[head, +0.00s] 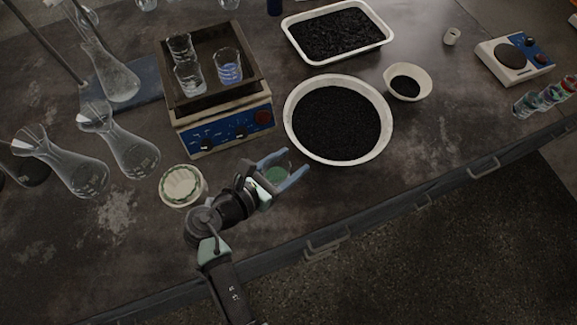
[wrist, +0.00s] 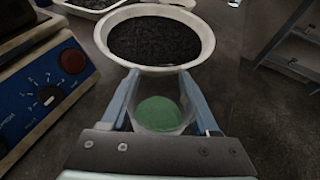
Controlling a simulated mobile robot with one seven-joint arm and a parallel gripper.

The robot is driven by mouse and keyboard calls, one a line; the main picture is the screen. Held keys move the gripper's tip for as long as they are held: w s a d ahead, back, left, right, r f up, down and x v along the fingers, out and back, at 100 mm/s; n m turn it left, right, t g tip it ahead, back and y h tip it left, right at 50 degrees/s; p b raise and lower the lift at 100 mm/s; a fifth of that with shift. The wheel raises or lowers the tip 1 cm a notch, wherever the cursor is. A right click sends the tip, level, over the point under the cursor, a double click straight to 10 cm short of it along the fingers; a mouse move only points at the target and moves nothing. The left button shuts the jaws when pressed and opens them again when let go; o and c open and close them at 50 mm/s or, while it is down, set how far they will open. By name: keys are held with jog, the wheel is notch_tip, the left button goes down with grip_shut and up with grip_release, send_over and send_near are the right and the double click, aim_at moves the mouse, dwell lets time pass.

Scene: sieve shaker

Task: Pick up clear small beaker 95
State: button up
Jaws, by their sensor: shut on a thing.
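My gripper (head: 283,170) is shut on a clear small beaker with green contents (head: 275,174), near the front edge of the bench. In the wrist view the beaker (wrist: 160,112) sits between the two blue-grey fingers, with one finger along each side. Its lower part is partly hidden behind the gripper body. I cannot tell whether its base touches the bench.
A white bowl of black grains (head: 288,128) stands just beyond the beaker. A blue-fronted shaker (head: 190,137) holding several glass beakers stands to the left. A round green-and-white container (head: 183,186) sits beside my arm. Several flasks (head: 128,150) stand at left.

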notch_tip(320, 180, up, 15)
jog(key=p, duration=0.7)
jog(key=shift+r+p, duration=0.2)
jog(key=shift+p, duration=0.2)
dwell(0.3)
